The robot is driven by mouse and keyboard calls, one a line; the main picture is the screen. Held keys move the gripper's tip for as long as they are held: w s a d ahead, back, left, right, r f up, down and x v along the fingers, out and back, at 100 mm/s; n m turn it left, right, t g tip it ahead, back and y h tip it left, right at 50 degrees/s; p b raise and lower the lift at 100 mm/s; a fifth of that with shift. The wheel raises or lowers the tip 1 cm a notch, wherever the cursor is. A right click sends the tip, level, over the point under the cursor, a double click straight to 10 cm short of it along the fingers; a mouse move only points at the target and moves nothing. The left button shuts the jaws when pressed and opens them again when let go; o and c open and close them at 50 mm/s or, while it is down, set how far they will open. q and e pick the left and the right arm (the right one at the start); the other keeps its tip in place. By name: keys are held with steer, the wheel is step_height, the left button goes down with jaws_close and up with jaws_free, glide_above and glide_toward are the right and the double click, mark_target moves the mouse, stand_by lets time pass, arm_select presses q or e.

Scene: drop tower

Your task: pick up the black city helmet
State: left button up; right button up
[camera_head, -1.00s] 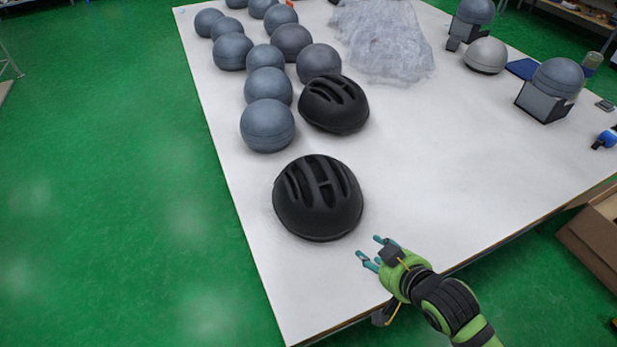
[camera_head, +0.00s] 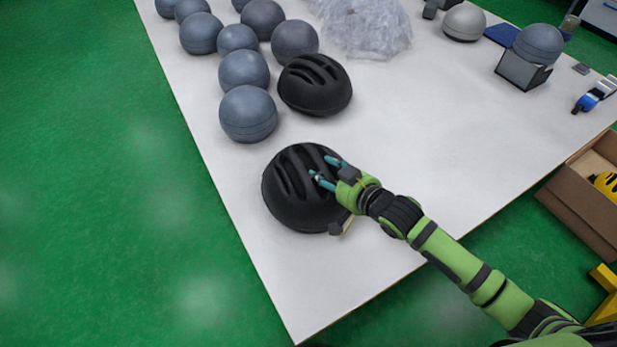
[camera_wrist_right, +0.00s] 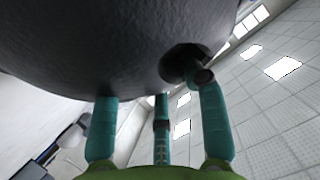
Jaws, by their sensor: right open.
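Two black vented helmets are on the white table; I cannot tell from their look which is the city one. The nearer black helmet (camera_head: 287,188) sits toward the table's left side. My right gripper (camera_head: 327,172) is over its right part, with its teal fingers spread. In the right wrist view the dark helmet surface (camera_wrist_right: 110,45) fills the top, and the open right gripper (camera_wrist_right: 160,110) is close under it; one fingertip is at a dark opening. The other black helmet (camera_head: 315,85) stands farther back. My left gripper is not in view.
Several grey round headforms, one of them the nearest (camera_head: 248,113), stand in rows at the back left. Crumpled clear plastic (camera_head: 370,28) lies behind. A headform on a block (camera_head: 536,50) is at the right. A cardboard box (camera_head: 580,195) is beside the table's right edge.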

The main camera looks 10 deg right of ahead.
steer(key=shift+w+a+f, duration=0.1)
steer(key=shift+w, duration=0.05)
jaws_close()
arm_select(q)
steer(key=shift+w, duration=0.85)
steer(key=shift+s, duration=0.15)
arm_select(e)
steer(key=shift+r, duration=0.7)
step_height(320, 180, up, 3)
steer(key=shift+b, duration=0.3)
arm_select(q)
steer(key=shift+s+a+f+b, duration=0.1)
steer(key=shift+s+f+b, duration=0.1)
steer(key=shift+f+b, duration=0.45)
arm_select(e)
steer(key=s+a+r, duration=0.4)
steer(key=a+r, duration=0.3)
steer(key=a, duration=0.4)
